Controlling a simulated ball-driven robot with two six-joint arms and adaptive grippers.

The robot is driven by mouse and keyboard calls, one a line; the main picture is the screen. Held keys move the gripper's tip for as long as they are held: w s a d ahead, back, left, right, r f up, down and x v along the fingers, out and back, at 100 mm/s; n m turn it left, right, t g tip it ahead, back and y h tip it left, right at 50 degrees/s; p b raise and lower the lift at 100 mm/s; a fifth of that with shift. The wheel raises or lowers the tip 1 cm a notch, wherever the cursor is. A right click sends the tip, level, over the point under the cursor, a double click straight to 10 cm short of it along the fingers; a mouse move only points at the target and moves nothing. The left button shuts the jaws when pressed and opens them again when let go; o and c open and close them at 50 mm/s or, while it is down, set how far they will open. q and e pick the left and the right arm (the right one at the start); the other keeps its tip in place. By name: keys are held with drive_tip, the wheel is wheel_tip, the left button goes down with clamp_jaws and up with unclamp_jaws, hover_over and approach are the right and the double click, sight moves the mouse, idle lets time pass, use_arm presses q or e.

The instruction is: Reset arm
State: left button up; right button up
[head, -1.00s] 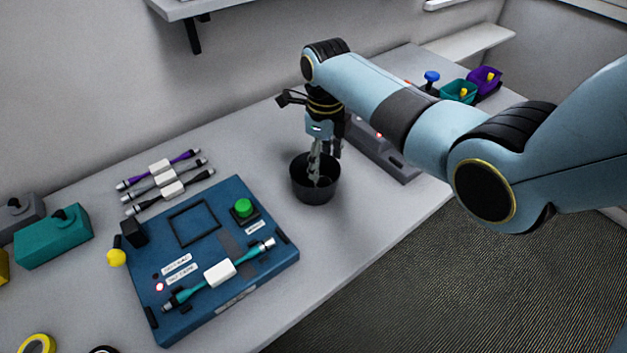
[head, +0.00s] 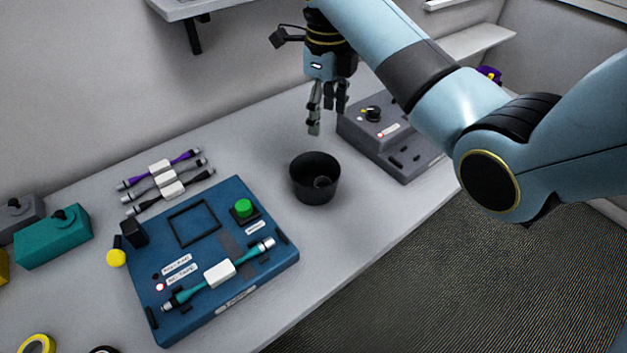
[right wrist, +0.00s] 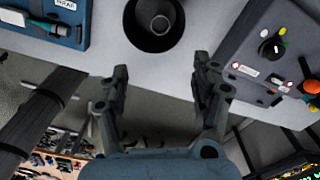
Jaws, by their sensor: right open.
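My right gripper (head: 326,122) hangs above and a little behind the black cup (head: 315,192) in the head view, fingers pointing down. It is open and empty. In the right wrist view the two fingers (right wrist: 158,85) are spread apart, and the black cup (right wrist: 154,42) lies beyond them with a small round grey object (right wrist: 160,25) inside. The same object (head: 322,182) shows in the cup in the head view. My left gripper is in neither view.
The blue test board (head: 265,268) holds a teal cable (head: 190,295) with a white block. Several cables (head: 162,183) lie behind it. A grey device with a knob (head: 400,160) stands right of the cup. Teal (head: 52,238) and grey boxes stand at the left.

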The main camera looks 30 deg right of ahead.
idle(0.4)
drive_tip(key=s+a+r+n+t, duration=0.1)
drive_tip(key=s+a+n+t, duration=0.1)
drive_tip(key=s+n, duration=1.25)
drive_tip(key=s+a+n+t, duration=0.1)
drive_tip(key=s+n+t, duration=0.1)
drive_tip(key=s+n, duration=1.2)
wheel_tip(320, 180, down, 37)
drive_tip(key=d+n+g+b, duration=0.2)
drive_tip(key=n+b, duration=0.1)
drive_tip(key=b, duration=0.8)
drive_tip(key=s+f+b, duration=0.5)
drive_tip(key=s+f, duration=0.4)
drive_tip(key=f, duration=0.4)
drive_tip(key=s+d+f+g+b, duration=0.1)
drive_tip(key=s+f+b, duration=0.3)
drive_tip(key=s+f, duration=0.5)
wheel_tip(320, 180, down, 4)
drive_tip(key=shift+d+h+b, duration=0.15)
drive_tip(key=shift+h+b, duration=0.2)
drive_tip(key=shift+h, duration=0.05)
